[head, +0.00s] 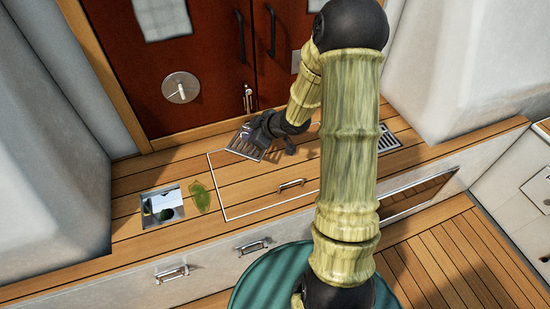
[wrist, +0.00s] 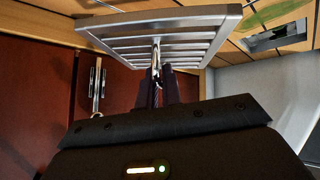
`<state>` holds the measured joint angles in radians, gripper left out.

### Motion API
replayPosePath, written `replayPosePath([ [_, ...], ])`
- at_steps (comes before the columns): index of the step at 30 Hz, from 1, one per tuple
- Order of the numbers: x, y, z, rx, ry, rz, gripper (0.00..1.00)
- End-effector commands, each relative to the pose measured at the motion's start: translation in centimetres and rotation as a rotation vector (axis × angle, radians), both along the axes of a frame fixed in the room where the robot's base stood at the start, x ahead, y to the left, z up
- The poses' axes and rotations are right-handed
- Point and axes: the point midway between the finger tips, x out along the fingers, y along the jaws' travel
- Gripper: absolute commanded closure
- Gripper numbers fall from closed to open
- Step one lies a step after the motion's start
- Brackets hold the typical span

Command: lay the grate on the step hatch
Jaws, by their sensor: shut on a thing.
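The grate (head: 244,146) is a grey slatted metal panel. My gripper (head: 264,134) is shut on it, and the grate is tilted in the jaws near the back left corner of the step hatch. In the wrist view the grate (wrist: 122,36) spans the top, with my fingertips (wrist: 157,76) at its slats. The step hatch (head: 250,192) is a wooden panel with a pale outline, flush in the step, with a metal handle (head: 291,183) near its front. My arm hides its right part. I cannot tell exactly how high the grate is above the step.
A square metal-lined opening (head: 150,221) with something inside is left of the hatch, with a green leaf (head: 200,196) beside it. A second grate (head: 388,141) is set in the step at the right. Red-brown doors (head: 205,65) stand close behind my gripper.

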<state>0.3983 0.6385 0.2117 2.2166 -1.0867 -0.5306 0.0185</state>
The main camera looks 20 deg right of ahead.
Motion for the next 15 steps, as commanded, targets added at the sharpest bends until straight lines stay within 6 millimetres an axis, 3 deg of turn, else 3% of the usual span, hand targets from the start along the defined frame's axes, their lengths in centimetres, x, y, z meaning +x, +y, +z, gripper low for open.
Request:
replayPosePath([
  [8, 0.0, 0.0, -0.4, 0.002, 0.000, -0.001, 1.00],
  [15, 0.0, 0.1, -4.6, 0.003, 0.003, -0.001, 1.00],
])
